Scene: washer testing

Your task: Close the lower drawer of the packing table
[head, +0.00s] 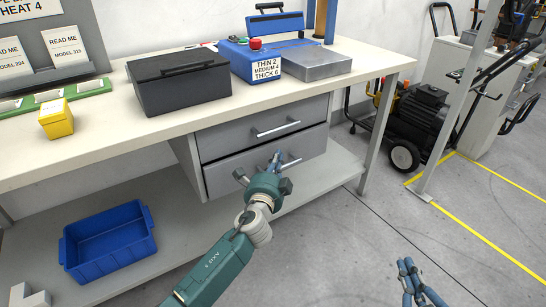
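The packing table (120,152) has two grey drawers under its top, one above the other. The lower drawer (232,182) looks flush or nearly flush with the upper drawer (225,140); I cannot tell whether a small gap remains. My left gripper (277,157) is in front of the lower drawer's face, by its handle (293,162), which it mostly hides. Whether its fingers touch the handle or are closed is unclear. My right gripper (411,277) is low at the bottom right, away from the table, with its fingers apart and nothing between them.
On the tabletop are a black box (180,85), a blue device with a red button (255,62), a grey metal box (316,63) and a yellow box (56,120). A blue bin (108,240) stands on the lower shelf. Wheeled machinery (440,115) is at right; the floor before it is clear.

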